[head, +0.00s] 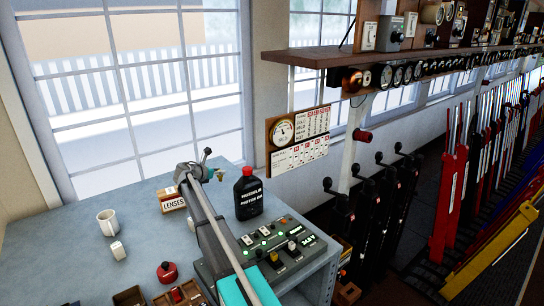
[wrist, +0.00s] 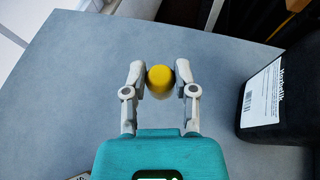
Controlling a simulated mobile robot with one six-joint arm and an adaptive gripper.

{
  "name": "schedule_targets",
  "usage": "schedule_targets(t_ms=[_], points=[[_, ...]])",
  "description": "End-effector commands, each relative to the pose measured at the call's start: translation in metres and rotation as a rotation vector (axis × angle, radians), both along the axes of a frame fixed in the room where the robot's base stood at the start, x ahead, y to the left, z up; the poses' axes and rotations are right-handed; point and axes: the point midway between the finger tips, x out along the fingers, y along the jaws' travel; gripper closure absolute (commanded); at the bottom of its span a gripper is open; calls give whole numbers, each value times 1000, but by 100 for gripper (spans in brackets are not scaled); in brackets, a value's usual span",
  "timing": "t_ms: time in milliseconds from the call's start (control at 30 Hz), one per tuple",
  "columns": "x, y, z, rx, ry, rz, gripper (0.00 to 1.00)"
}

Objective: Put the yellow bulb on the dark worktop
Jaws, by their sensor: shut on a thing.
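The yellow bulb (wrist: 160,76) is between the two fingertips of my gripper (wrist: 160,82) in the wrist view, with a pale part below its yellow top. My gripper is shut on it, with a finger on each side. Below them in that view is the blue-grey worktop (wrist: 75,60), which also shows in the head view (head: 75,240). I cannot tell the exact height of the bulb above it. In the head view my arm reaches over the worktop to its far side, and the bulb is too small to make out surely.
A black oil bottle (head: 248,195) with a red cap stands right of my arm; it also shows in the wrist view (wrist: 285,100). A lenses box (head: 172,200), white mug (head: 108,222) and control panel (head: 270,250) are nearby. The left part of the worktop is largely clear.

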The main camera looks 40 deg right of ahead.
Motion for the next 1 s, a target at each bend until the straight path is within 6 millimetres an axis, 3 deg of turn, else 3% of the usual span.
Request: schedule_targets(t_ms=[267, 700, 1000], points=[[0, 0, 21, 0, 0, 0, 96], [0, -1, 82, 0, 0, -1, 96], [0, -1, 96, 0, 0, -1, 96]])
